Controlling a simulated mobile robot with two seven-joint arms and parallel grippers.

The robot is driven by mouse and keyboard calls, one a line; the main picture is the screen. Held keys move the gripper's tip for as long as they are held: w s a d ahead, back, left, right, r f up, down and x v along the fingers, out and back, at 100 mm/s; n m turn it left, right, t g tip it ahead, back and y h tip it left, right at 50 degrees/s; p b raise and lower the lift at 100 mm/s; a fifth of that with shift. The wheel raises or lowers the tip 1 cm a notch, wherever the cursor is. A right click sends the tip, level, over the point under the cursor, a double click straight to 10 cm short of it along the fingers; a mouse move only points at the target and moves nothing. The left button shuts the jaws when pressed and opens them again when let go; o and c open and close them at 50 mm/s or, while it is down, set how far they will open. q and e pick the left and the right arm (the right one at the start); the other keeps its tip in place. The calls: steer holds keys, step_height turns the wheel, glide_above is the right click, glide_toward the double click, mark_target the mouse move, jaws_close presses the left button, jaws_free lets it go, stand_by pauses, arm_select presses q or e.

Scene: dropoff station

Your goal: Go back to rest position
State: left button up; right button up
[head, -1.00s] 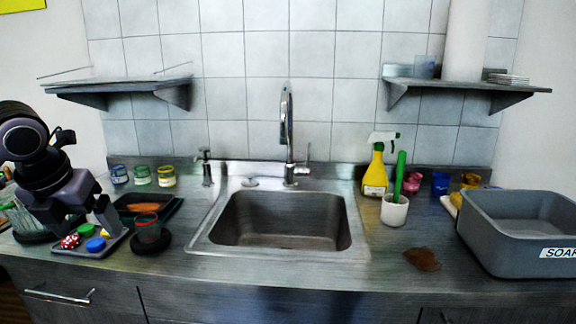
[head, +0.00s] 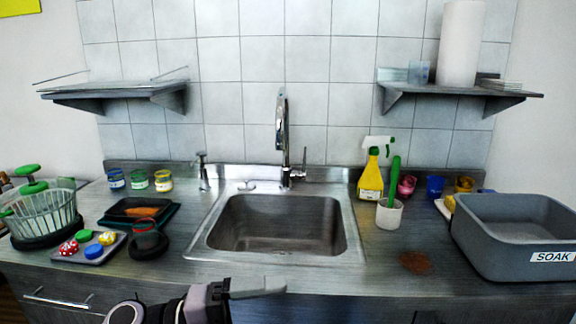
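My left gripper (head: 262,287) is at the bottom of the head view, in front of the counter's front edge and below the sink. Its light grey fingers point right and are seen edge-on, so I cannot tell whether they are apart. Nothing shows held in them. The arm comes in from the lower left, and most of it is outside the picture. My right gripper is not in view.
The counter holds a basket (head: 42,213), a small tray (head: 89,251) with caps and dice, a sink (head: 278,226), a yellow spray bottle (head: 370,181), a white cup (head: 389,215) with a green-handled brush, a brown stain (head: 416,263) and a grey SOAK tub (head: 515,259).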

arm_select(q)
steer(key=w+a+f+n+t+y+p, duration=0.1)
steer(key=a+f+n+t+y, duration=0.5)
steer(key=n, duration=0.5)
steer(key=a+f+n+t+y, duration=0.3)
steer(key=f+n+t, duration=0.4)
steer(key=n, duration=0.5)
steer(key=s+a+f+n+g+y, duration=0.2)
steer(key=s+a+f+n+y, duration=0.1)
steer(key=s+f, duration=0.4)
steer(key=s+a+f+n+g+y+p, duration=0.1)
steer(key=s+a+f+n+g+y, duration=0.1)
steer(key=s+a+f+n+y, duration=0.2)
steer(key=s+a+f+n, duration=0.1)
steer(key=s+f, duration=0.2)
steer(key=f, duration=0.2)
steer(key=shift+s+a+f+g, duration=0.15)
steer(key=shift+a+f+g, duration=0.15)
steer(key=shift+g, duration=0.1)
steer(key=shift+r, duration=0.1)
